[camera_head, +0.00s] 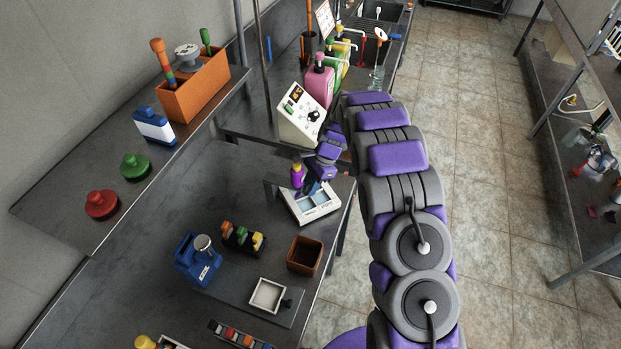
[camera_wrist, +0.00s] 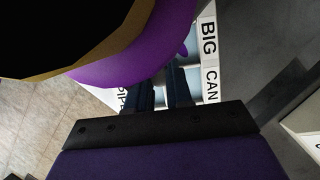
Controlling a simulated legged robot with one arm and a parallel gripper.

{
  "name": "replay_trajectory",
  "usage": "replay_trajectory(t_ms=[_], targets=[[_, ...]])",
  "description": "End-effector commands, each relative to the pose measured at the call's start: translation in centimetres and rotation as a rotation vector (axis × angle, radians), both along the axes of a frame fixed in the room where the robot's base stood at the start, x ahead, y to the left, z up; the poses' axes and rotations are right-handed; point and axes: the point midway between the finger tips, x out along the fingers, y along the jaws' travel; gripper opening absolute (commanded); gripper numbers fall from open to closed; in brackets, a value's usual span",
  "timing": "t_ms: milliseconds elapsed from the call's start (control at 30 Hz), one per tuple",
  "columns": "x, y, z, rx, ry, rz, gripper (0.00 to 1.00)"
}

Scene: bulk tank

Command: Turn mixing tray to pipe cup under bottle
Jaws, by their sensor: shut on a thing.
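The mixing tray (camera_head: 318,212) is a white, square-rimmed tray with pale blue compartments, at the edge of the dark bench. In the wrist view its rim (camera_wrist: 210,60) reads "BIG CAN" on the right, and a partly hidden "PIPE" label shows on the left. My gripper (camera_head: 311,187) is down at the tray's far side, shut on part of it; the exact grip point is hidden. Its dark fingers (camera_wrist: 163,82) reach over the tray. A purple bottle (camera_head: 298,178) with an orange top stands just left of my gripper. A large purple rounded body (camera_wrist: 135,60), apparently the bottle, covers much of the wrist view's upper left.
A white control box (camera_head: 300,116) and pink pump bottle (camera_head: 319,82) stand behind. The tiled floor to the right is open.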

Motion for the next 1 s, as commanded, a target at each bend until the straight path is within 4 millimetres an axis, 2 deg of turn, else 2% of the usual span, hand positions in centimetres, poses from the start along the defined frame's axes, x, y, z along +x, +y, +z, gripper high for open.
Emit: replay_trajectory(t_ms=[33, 600, 1000], targets=[[0.04, 0.07, 0.67, 0.001, -0.003, -0.048, 0.0], [-0.25, 0.03, 0.58, 0.001, -0.003, -0.584, 0.0], [-0.24, 0.0, 0.36, 0.001, -0.005, -0.847, 0.0]])
